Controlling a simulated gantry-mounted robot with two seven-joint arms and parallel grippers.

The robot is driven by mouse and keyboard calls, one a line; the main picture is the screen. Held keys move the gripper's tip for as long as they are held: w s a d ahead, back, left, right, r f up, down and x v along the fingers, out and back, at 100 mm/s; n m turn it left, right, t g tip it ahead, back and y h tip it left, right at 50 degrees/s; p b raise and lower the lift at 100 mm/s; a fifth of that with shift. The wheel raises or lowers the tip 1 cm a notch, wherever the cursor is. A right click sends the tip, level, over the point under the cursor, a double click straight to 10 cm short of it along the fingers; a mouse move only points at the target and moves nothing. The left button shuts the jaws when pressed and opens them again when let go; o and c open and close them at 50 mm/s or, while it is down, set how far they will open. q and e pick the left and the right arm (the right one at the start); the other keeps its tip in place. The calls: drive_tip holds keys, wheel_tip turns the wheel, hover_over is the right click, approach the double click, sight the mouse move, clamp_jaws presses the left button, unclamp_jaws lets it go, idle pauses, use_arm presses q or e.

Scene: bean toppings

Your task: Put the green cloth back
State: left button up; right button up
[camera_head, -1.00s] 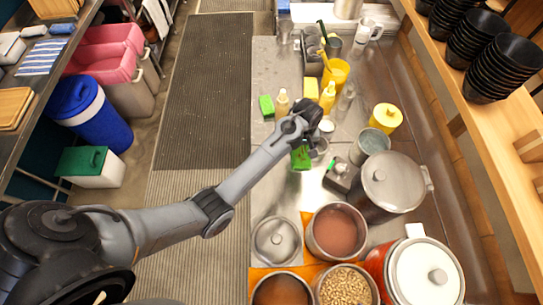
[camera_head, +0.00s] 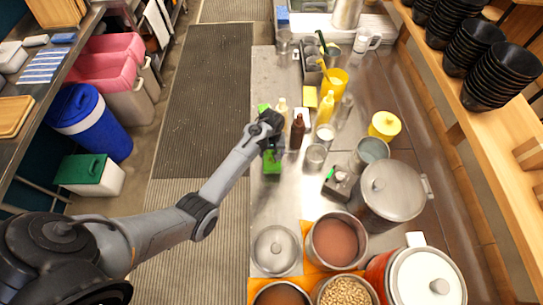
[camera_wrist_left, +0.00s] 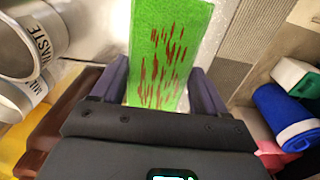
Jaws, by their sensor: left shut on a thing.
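The green cloth (camera_head: 271,165) hangs below my left gripper (camera_head: 270,146) over the left part of the steel counter. In the left wrist view the cloth (camera_wrist_left: 168,50) is bright green with red-brown stains and sits between the two fingers of the left gripper (camera_wrist_left: 161,88), which is shut on it. Whether its lower end touches the counter I cannot tell. My right gripper is not in view.
A brown bottle (camera_head: 297,131) and a yellow bottle (camera_head: 326,107) stand just right of the gripper. Another green item (camera_head: 263,107) lies behind it. Steel cups (camera_head: 316,156) and a large lidded pot (camera_head: 391,189) are farther right.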

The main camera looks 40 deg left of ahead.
sight(272, 153)
use_arm(q)
drive_tip(key=shift+f, duration=1.95)
drive_tip(key=shift+f, duration=0.15)
drive_tip(key=o, duration=0.9)
drive_tip(key=shift+o, duration=0.2)
